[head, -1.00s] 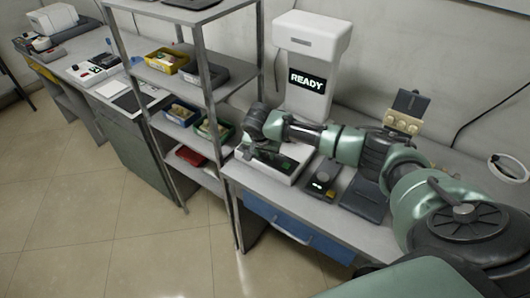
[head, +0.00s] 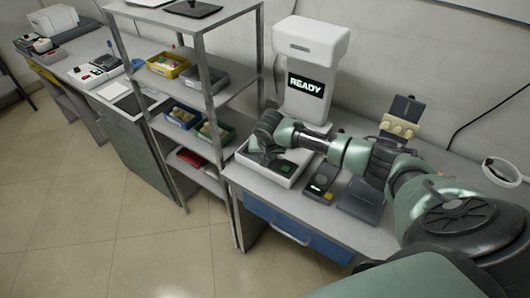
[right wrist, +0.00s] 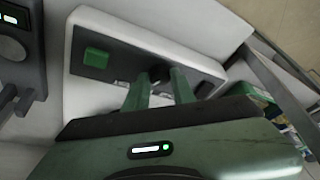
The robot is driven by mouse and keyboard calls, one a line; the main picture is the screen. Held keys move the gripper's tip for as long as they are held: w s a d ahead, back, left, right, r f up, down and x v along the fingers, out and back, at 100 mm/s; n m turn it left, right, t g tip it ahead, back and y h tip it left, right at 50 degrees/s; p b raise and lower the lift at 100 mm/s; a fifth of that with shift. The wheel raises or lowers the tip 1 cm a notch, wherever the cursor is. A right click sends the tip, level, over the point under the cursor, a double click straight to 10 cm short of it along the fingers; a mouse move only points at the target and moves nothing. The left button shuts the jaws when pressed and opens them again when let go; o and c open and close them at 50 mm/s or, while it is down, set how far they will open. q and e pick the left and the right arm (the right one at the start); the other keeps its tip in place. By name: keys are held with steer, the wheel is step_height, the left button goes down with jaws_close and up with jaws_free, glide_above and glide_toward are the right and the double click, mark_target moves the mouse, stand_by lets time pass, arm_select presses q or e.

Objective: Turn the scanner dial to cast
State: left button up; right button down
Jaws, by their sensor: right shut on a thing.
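The white scanner (head: 312,55) stands against the wall on the desk, with READY on its screen (head: 306,86). Its low front base has a dark panel with a green button (head: 286,168). In the right wrist view the panel (right wrist: 125,66) carries the green button (right wrist: 96,57) and a dark round dial (right wrist: 158,74). My right gripper (right wrist: 160,82) has its two fingers on either side of the dial, shut on it. The fingers hide part of the dial and its labels, so its setting is not readable. In the head view the right gripper (head: 264,154) is over the panel's left part.
A small dark device (head: 321,182) and a dark tablet-like unit (head: 362,199) lie right of the base. A beige block stand (head: 398,125) stands behind. A metal shelf (head: 210,85) with coloured bins rises close on the left.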

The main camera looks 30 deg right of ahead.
steer(key=shift+s+n+y+p, duration=0.1)
steer(key=shift+n+y+p, duration=0.35)
steer(key=shift+n, duration=0.55)
steer(key=shift+d+n+y, duration=0.15)
steer(key=shift+n+y, duration=0.1)
steer(key=shift+n, duration=0.65)
steer(key=n+y, duration=0.1)
steer(key=n, duration=0.1)
steer(key=shift+d+f+n, duration=0.1)
steer(key=shift+n, duration=0.3)
steer(key=n+y+b, duration=0.1)
steer(key=n+b, duration=0.1)
steer(key=n, duration=0.1)
steer(key=shift+d+f, duration=0.1)
steer(key=n+y+b, duration=0.1)
steer(key=n+b, duration=0.1)
steer(key=n, duration=0.1)
steer(key=shift+g, duration=0.3)
steer(key=shift+d+n+g+y+b, duration=0.1)
steer(key=shift+n+g+y+b, duration=0.25)
steer(key=shift+n+b, duration=0.5)
